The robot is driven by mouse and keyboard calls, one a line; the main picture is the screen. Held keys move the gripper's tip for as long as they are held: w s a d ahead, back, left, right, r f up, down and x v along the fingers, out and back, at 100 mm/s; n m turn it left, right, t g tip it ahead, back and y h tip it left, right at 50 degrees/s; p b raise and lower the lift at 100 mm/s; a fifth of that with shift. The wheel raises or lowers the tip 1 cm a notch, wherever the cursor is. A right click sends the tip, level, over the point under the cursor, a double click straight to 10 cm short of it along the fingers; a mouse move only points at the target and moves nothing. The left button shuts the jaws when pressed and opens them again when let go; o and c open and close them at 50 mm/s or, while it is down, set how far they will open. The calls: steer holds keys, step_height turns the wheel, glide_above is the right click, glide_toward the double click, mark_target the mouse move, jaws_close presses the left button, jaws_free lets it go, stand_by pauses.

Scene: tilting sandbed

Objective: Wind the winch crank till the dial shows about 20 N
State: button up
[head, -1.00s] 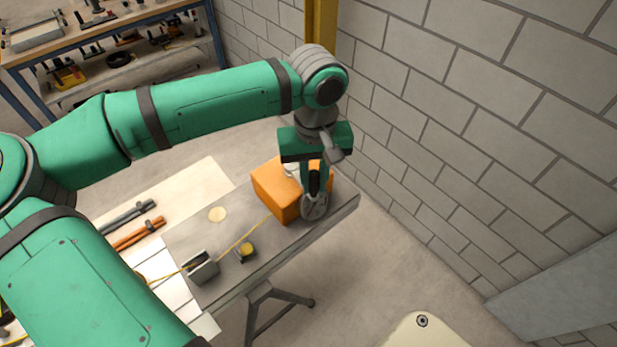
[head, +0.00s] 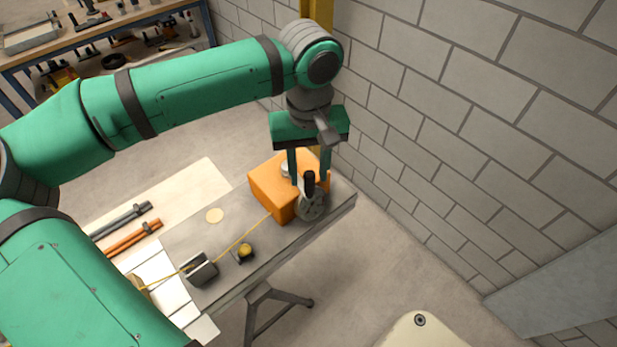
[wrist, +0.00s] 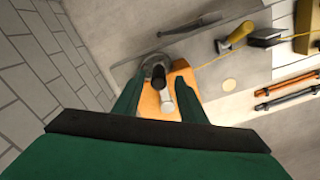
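The orange winch box (head: 268,186) stands near the far end of the grey bench. A grey crank disc (head: 312,206) is on its right side, with an upright black crank handle (head: 310,183). In the wrist view the handle (wrist: 159,76) shows between my fingers, beside a pale cylinder (wrist: 167,103) on the orange box. My gripper (head: 309,172) points down over the crank. Its fingers are spread, with visible gaps to the handle. A yellow cord (head: 243,235) runs from the winch to a grey block (head: 201,268). I cannot make out a dial reading in either view.
A small black-and-yellow item (head: 245,252) and a pale disc (head: 215,215) are on the bench. Dark and orange bars (head: 133,238) lie to the left. A block wall (head: 430,150) stands close on the right. A cluttered workbench (head: 100,45) is at the back left.

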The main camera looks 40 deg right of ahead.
step_height(320, 180, up, 7)
steer(key=shift+r, duration=0.2)
steer(key=shift+w, duration=0.1)
stand_by(0.6)
